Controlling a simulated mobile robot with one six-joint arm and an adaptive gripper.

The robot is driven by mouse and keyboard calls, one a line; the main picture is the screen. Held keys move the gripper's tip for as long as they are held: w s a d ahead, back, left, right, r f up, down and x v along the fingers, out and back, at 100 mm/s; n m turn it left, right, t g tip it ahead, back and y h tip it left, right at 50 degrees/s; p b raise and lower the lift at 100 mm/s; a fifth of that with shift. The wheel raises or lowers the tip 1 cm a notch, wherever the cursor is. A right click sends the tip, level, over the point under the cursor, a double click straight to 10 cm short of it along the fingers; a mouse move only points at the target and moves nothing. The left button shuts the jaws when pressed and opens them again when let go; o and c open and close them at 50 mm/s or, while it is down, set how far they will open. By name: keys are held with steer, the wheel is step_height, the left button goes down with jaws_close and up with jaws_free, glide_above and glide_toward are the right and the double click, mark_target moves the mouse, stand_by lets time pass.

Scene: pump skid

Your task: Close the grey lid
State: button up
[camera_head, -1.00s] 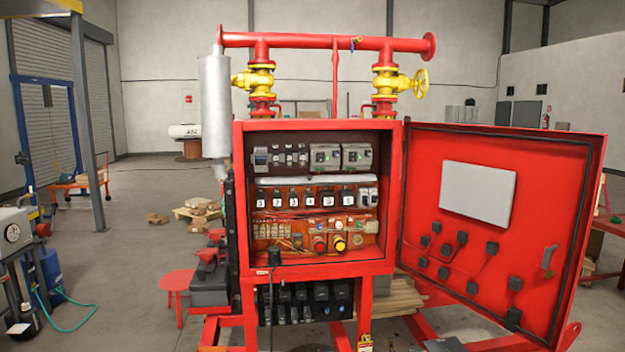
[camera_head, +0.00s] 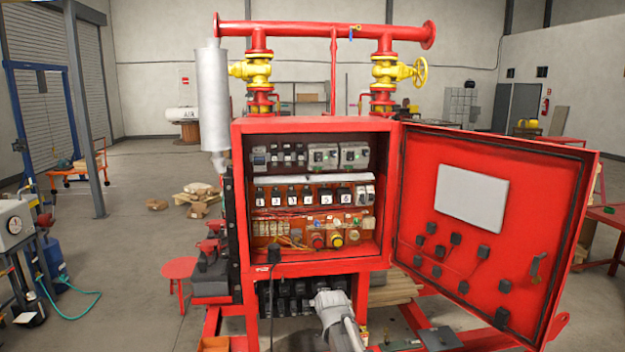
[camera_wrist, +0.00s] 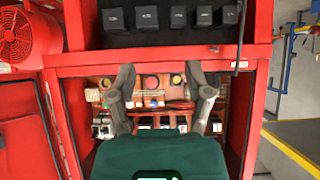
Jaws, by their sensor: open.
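A long, pale grey strip (camera_head: 315,180), which looks like the grey lid, runs across the open red cabinet (camera_head: 237,200). It sits above the row of numbered switches (camera_head: 322,197) and leaves their fronts uncovered. Its hinge is too small to make out. In the wrist view, which is turned over, my gripper (camera_wrist: 159,72) is open and empty, its two fingers apart in front of the cabinet opening. Push buttons (camera_wrist: 151,81) show between the fingers, and the switches (camera_wrist: 160,123) lie lower in that picture. My gripper's body hides what lies beyond, and the lid is not clear there.
The red cabinet door (camera_head: 480,250) stands wide open on the right. Red and yellow buttons (camera_head: 327,240) stick out below the switches. Black boxes (camera_head: 280,297) hang under the cabinet. Red pipes with yellow valves (camera_head: 257,72) run above.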

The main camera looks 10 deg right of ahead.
steer(key=w+r+t+p, duration=0.5)
steer(key=w+r+t, duration=0.2)
steer(key=w+r, duration=0.7)
steer(key=t+p, duration=0.3)
steer(key=t, duration=0.2)
glide_toward(308, 176)
steer(key=v, duration=0.4)
steer(key=shift+s+r, duration=0.15)
steer(key=shift+s, duration=0.15)
steer(key=p+x, duration=0.5)
steer(key=x, duration=0.8)
steer(key=shift+w, duration=0.45)
